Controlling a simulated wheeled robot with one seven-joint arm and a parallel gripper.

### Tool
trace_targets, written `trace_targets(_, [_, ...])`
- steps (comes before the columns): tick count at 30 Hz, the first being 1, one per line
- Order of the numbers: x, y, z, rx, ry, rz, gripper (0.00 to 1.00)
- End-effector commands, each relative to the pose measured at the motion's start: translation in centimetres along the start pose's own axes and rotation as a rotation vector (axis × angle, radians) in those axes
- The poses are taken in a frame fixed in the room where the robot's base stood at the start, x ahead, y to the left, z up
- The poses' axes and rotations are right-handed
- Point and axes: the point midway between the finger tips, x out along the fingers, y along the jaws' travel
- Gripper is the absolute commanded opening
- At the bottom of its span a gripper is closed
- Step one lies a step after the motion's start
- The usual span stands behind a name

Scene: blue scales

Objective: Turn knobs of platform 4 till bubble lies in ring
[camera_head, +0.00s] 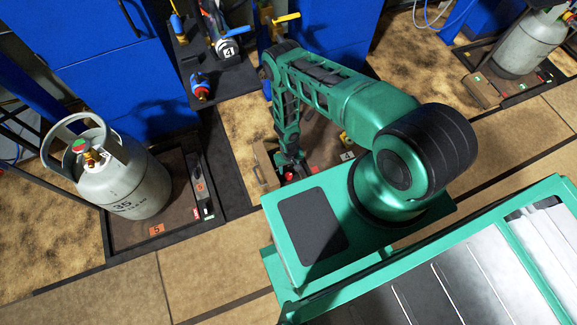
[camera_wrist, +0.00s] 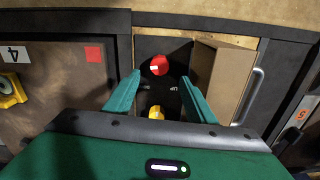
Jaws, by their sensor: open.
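In the wrist view my gripper (camera_wrist: 160,95) is open, with one green finger on each side of a dark panel. A red knob (camera_wrist: 159,65) sits on that panel just beyond the fingertips. A yellow knob (camera_wrist: 156,112) lies nearer, between the fingers, partly hidden by my gripper body. I cannot tell whether a finger touches either knob. Platform 4 (camera_wrist: 55,85) shows at left with its number plate; the plate also shows in the head view (camera_head: 346,156). My arm hides most of platform 4 in the head view. No bubble or ring can be made out.
A brown box-like part (camera_wrist: 222,78) with a metal handle stands right of the knobs. Platform 5 (camera_head: 125,232) carries a grey gas cylinder (camera_head: 125,182) at left. Another cylinder (camera_head: 530,45) stands at upper right. Blue cabinets (camera_head: 100,55) line the back.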

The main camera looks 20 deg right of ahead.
Motion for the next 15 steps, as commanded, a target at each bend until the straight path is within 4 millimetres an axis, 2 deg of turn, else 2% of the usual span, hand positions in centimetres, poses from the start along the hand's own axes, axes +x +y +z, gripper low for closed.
trace_targets(1, [-0.8,0.0,-0.1,0.000,0.000,0.000,0.50])
trace_targets(6, [-2.6,0.0,-0.1,0.000,0.000,0.000,0.50])
trace_targets(15, [-3.4,0.0,0.0,0.000,0.000,0.000,0.50])
